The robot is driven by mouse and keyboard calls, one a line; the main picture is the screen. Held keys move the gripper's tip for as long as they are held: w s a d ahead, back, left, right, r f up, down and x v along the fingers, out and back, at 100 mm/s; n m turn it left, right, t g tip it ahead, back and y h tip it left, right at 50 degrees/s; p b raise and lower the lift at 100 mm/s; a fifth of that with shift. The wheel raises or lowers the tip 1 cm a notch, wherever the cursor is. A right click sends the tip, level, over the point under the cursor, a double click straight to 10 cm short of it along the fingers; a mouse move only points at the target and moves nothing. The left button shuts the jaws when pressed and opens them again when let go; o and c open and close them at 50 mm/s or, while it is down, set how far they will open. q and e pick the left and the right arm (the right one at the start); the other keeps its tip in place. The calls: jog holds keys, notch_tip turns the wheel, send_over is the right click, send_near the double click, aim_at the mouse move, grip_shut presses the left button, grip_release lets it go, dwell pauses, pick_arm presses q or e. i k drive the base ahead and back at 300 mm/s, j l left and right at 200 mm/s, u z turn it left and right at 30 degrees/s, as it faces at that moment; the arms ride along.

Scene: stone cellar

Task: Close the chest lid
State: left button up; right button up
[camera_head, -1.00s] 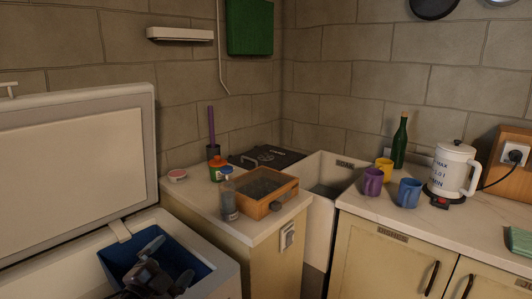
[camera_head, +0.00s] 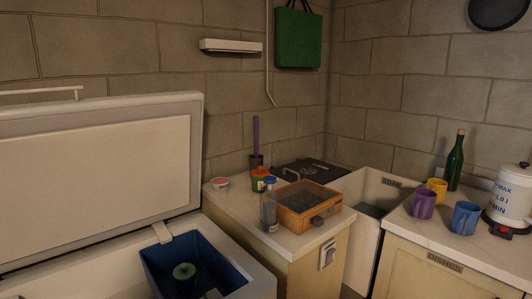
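The chest is a white box at the lower left of the head view. Its lid (camera_head: 95,185) stands open, raised upright at the back with its pale inner panel facing me. A hinge piece (camera_head: 162,232) joins it to the rim (camera_head: 235,268). Inside the chest's right end sits a dark blue bin (camera_head: 215,262). A dark object with a round green top (camera_head: 184,271) is in the bin; its lower part is hard to make out. The chest's front and left parts are cut off by the frame. I see neither of my grippers clearly in this view.
A pale counter (camera_head: 290,244) beside the chest holds a wooden box (camera_head: 308,207), a clear bottle (camera_head: 269,212) and an orange-lidded jar (camera_head: 259,179). A wall shelf (camera_head: 231,46) and green bag (camera_head: 298,38) hang above. A sink (camera_head: 372,190) and mugs are to the right.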

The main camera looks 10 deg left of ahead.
aim_at(78, 174)
jog(key=u, duration=1.45)
jog(key=i+l+u, duration=0.2)
jog(key=i+l, duration=0.35)
